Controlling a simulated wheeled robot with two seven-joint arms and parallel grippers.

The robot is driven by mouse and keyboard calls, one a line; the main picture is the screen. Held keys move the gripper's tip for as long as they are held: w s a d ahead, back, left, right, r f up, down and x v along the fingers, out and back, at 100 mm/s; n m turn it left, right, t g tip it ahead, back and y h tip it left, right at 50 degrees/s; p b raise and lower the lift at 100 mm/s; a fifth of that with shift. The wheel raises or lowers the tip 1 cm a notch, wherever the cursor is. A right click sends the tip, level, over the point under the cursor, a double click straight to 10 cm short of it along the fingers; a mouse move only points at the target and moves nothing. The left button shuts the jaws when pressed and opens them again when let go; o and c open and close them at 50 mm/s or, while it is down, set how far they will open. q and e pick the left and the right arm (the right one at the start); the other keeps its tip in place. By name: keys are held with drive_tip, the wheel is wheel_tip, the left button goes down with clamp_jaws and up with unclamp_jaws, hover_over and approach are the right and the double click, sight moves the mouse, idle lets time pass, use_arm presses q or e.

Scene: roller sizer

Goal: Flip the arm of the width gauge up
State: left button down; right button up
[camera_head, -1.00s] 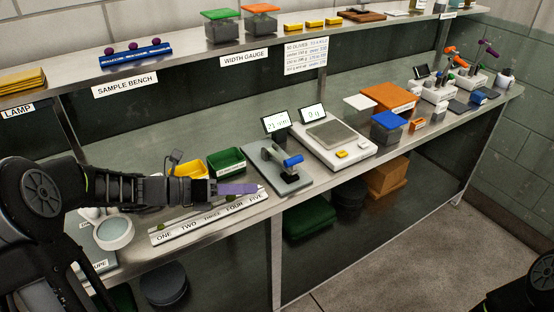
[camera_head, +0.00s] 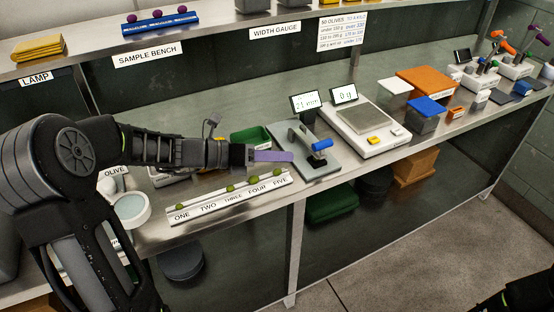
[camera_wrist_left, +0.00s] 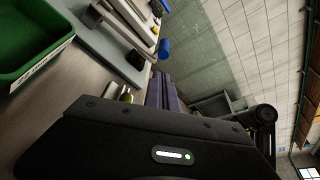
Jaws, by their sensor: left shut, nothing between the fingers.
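The width gauge (camera_head: 311,166) is a grey plate on the bench with a small upright, a pale arm and a blue handle (camera_head: 322,145). The arm lies low, its blue end toward the bench front. The display (camera_head: 305,102) behind it reads about 21 mm. My left gripper (camera_head: 274,156) has purple fingers, shut and empty, just left of the gauge and pointing at it, apparently without touching. In the left wrist view, the purple fingers (camera_wrist_left: 163,92) are close together and the blue handle (camera_wrist_left: 164,49) lies beyond them. My right gripper is out of view.
A ruled rack (camera_head: 232,199) labelled ONE to FIVE with several olives lies below my left gripper. A green bin (camera_head: 250,136) stands behind it, also in the wrist view (camera_wrist_left: 30,38). A scale (camera_head: 368,130) stands right of the gauge.

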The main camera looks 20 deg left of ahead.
use_arm(q)
drive_tip(key=b+x, duration=0.3)
drive_tip(key=x, duration=0.3)
drive_tip(key=shift+s+a+f, duration=0.1)
drive_tip(key=shift+f, duration=0.05)
drive_tip(key=shift+w+d+b, duration=0.3)
drive_tip(key=shift+w+d, duration=0.1)
drive_tip(key=shift+d, duration=0.15)
